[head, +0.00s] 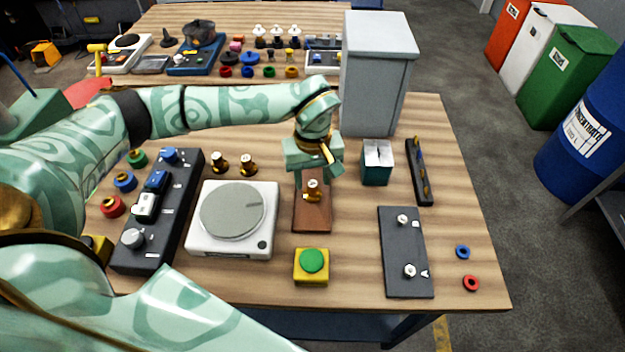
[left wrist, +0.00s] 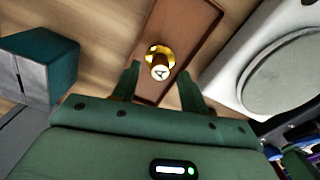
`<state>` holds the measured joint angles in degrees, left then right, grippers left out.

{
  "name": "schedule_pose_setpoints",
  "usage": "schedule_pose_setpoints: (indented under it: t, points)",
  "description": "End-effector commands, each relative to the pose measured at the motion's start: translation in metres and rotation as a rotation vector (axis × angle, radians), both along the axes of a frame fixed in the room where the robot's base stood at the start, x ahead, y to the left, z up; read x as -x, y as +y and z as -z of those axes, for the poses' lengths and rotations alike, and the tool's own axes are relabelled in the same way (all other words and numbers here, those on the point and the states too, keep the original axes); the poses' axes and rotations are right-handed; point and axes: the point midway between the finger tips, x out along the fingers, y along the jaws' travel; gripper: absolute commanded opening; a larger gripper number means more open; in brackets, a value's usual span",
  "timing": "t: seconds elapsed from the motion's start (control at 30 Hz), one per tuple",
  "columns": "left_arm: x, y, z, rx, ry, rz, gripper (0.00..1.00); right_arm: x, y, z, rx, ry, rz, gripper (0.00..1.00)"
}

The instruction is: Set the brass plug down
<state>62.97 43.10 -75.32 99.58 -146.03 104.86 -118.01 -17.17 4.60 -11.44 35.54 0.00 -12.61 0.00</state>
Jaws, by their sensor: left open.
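The brass plug (head: 312,190) has a white lettered top and stands on a flat brown pad (head: 312,220) in the middle of the table. In the left wrist view the plug (left wrist: 160,63) is near one end of the brown pad (left wrist: 190,25). My left gripper (head: 316,178) is just over the plug. Its two fingers (left wrist: 159,78) are open, one on each side of the plug, with visible gaps. Part of the plug's lower body is hidden in the head view. My right gripper is not in view.
A white round-plated device (head: 262,240) is left of the pad, with two more brass plugs (head: 247,165) behind it. A green button on a yellow box (head: 326,272) is in front. A teal box (head: 376,175) and grey cabinet (head: 372,90) stand right and behind.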

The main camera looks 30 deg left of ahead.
Motion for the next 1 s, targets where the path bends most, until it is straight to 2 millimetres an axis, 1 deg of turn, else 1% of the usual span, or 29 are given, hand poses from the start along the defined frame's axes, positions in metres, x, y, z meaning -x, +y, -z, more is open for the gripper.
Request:
schedule_pose_setpoints:
  t: [0.03, 0.1, 0.2, 0.33, 0.4, 0.5, 0.87, 0.93, 0.97, 1.0]
  points:
    - [-0.001, 0.001, -0.016, -0.001, -0.007, 0.000, 0.44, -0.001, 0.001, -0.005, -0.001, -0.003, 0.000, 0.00]
    - [-0.001, 0.000, -0.034, -0.002, -0.008, 0.001, 0.44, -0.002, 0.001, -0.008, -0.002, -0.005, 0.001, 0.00]
    - [-0.001, 0.000, -0.057, -0.001, -0.007, 0.001, 0.44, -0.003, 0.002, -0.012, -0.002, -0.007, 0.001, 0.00]
    - [-0.001, 0.000, -0.082, -0.001, -0.004, 0.000, 0.44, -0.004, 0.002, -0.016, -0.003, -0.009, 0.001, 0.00]
    - [-0.001, 0.000, -0.091, -0.001, -0.004, 0.000, 0.44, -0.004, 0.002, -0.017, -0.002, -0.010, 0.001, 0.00]
    - [0.000, 0.000, -0.098, -0.001, -0.002, 0.000, 0.44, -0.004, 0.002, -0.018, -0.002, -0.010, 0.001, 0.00]
    - [0.000, 0.000, -0.102, 0.000, -0.001, 0.000, 0.44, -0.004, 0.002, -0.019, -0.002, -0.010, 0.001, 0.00]
    - [0.000, 0.000, -0.112, 0.000, -0.006, 0.000, 0.44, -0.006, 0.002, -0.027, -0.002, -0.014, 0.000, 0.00]
    - [0.001, 0.000, -0.120, 0.001, -0.008, 0.000, 0.44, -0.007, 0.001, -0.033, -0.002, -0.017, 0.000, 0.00]
    - [0.001, 0.000, -0.133, 0.000, -0.013, 0.000, 0.44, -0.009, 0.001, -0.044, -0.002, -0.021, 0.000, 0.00]
